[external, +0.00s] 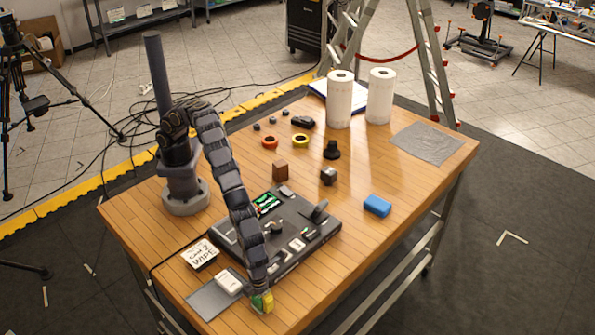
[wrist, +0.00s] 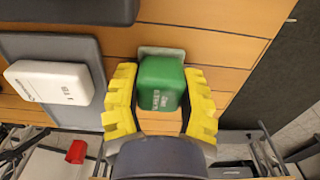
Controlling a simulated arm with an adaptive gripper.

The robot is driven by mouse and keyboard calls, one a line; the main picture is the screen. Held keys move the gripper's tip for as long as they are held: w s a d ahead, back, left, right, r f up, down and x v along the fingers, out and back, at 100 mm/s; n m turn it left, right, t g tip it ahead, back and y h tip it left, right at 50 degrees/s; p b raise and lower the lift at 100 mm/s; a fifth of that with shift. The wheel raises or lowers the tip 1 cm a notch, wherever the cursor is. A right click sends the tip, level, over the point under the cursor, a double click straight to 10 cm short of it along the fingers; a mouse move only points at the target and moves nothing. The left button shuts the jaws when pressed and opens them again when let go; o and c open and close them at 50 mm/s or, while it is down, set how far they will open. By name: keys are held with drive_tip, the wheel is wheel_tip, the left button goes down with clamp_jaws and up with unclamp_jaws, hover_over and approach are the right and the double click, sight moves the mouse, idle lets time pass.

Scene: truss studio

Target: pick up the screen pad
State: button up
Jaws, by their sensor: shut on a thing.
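A green block-shaped pad (wrist: 161,84) with small white print and a pale grey edge at its far end appears to be the screen pad. My gripper (wrist: 161,100) has its yellow, ridged fingers on either side of the pad and is shut on it. In the external view my gripper (external: 262,301) is low at the table's front edge, just right of a grey mat, with a bit of green showing between the fingers. I cannot tell whether the pad touches the table.
A white box (wrist: 50,82) lies on the grey mat (external: 208,302) to the left. A black tray (external: 300,248) with small parts stands behind the gripper, and a WIPE card (external: 200,254) lies near it. A blue block (external: 377,206) sits right on the wooden table (external: 365,250), with clear wood around it.

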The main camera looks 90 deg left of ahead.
drive_tip(key=shift+r, duration=0.5)
wheel_tip(320, 180, up, 2)
drive_tip(key=shift+r, duration=0.25)
drive_tip(key=s+a+r, duration=0.7)
drive_tip(key=a+r, duration=0.2)
drive_tip(key=a, duration=0.2)
drive_tip(key=shift+s+a+r, duration=0.25)
drive_tip(key=shift+s+a, duration=0.1)
